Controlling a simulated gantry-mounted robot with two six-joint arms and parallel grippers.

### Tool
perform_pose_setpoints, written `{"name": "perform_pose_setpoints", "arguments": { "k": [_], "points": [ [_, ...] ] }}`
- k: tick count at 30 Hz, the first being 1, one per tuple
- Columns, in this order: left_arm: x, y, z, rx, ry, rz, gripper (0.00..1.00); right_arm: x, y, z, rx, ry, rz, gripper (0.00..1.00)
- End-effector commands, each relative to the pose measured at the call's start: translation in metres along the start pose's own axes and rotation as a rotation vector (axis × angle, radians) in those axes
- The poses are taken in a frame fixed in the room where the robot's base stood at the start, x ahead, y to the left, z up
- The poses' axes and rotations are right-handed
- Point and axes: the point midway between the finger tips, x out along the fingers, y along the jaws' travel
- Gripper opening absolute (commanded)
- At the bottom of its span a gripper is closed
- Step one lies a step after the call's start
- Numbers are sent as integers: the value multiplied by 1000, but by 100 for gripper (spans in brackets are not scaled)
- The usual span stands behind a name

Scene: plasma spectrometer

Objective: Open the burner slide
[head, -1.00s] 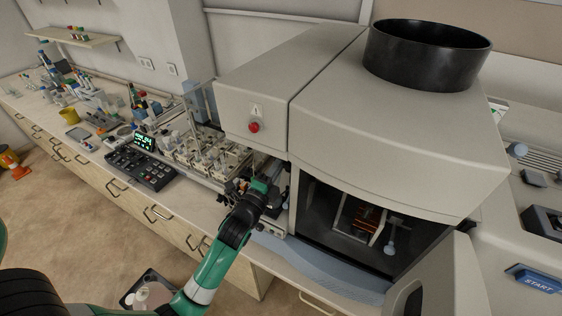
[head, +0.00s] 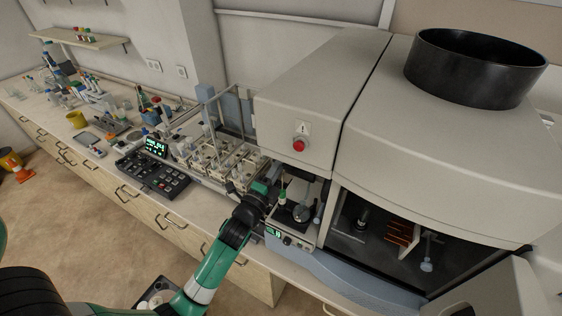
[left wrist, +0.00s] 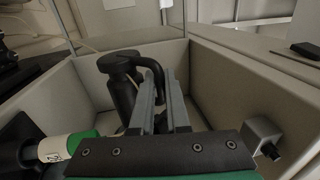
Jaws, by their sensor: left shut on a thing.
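The plasma spectrometer (head: 470,150) is a large beige cabinet with a black round chimney on top. My left gripper (left wrist: 160,112) is shut on a black curved handle (left wrist: 152,66), which joins a black knobbed cylinder (left wrist: 122,75) inside a beige-walled recess. In the head view my left gripper (head: 268,190) is at the left of the cabinet, beside a small bay below the red button (head: 299,145). Its fingertips are hard to make out there. I cannot tell which part is the burner slide. My right gripper is not in view.
A green-capped vial (head: 283,196) stands in the bay, above a small unit with a green display (head: 274,232). The front chamber is open and shows copper coils (head: 402,232). Left of my gripper are a sample rack (head: 215,160) and a black keypad (head: 153,172).

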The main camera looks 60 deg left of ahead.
Motion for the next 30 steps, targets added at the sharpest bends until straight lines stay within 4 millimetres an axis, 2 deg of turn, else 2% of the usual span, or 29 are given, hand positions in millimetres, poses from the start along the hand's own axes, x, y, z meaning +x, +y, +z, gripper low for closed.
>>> {"name": "perform_pose_setpoints", "arguments": {
  "k": [10, 11, 12, 22, 26, 30],
  "points": [
    [0, -1, 0, 1, 0, -2, 0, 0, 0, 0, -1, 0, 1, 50],
    [0, -1, 0, 1, 0, -2, 19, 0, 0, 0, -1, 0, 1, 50],
    [0, -1, 0, 1, 0, -2, 26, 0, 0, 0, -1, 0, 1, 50],
    [-2, 0, 0, 1, 0, -1, 26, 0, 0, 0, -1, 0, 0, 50],
    [-18, 2, 0, 1, 1, 1, 26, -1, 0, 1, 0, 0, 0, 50],
    [-50, 4, -1, 1, 2, 2, 26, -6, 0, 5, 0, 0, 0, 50]
  ]
}}
